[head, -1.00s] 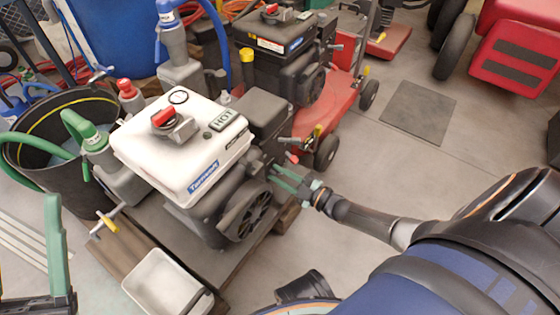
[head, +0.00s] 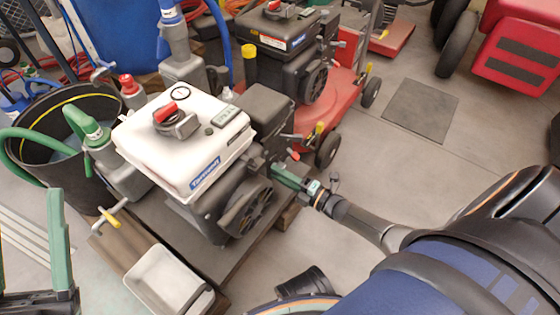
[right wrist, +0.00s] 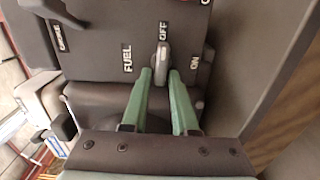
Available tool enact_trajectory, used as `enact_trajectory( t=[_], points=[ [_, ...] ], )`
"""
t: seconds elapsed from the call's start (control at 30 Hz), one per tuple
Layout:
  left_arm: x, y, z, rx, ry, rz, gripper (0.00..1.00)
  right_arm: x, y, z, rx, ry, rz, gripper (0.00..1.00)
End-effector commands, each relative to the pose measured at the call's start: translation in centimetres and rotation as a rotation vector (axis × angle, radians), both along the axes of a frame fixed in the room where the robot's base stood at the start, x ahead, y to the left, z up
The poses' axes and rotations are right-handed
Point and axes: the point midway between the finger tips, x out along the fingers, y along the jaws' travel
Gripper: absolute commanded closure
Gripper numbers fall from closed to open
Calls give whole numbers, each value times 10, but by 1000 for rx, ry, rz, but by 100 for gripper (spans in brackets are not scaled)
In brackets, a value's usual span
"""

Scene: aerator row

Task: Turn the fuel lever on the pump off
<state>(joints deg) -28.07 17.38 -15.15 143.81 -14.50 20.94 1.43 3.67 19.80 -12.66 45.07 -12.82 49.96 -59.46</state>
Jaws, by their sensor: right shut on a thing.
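The pump (head: 185,135) has a white tank with a red-handled cap and a dark engine below. My right gripper (head: 283,178) reaches the pump's right side. In the right wrist view, the grey fuel lever (right wrist: 162,60) is on a dark panel marked FUEL, OFF and ON. It points up towards the OFF label, with ON to its right. The green fingers of my right gripper (right wrist: 162,78) are shut on the lever's lower end. In the head view, my left gripper (head: 32,245) is at the bottom left, with its green fingers wide apart and nothing between them.
A red machine (head: 320,95) with a dark engine stands behind the pump. A black bucket (head: 45,150) with a green hose is to the left. A pale tray (head: 165,280) is in front. Open floor (head: 420,160) lies to the right.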

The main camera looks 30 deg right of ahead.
Motion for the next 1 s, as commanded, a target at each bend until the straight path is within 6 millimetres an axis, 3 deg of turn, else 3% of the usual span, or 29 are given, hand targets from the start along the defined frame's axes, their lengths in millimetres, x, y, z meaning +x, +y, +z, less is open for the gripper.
enact_trajectory(
  t=[0.63,0.67,0.7,0.8,1.0],
  points=[
    [0,0,0,0,0,0,44,0,-4,-2,-45,-14,-8,100],
    [0,0,0,0,0,0,44,0,-4,-2,-45,-14,-8,71],
    [0,0,0,0,0,0,44,0,-4,-2,-45,-14,-8,66],
    [0,0,0,0,0,0,44,0,-3,-1,-45,-15,-7,55],
    [0,0,0,0,0,0,44,0,-2,-1,-43,-17,-3,54]
  ],
)
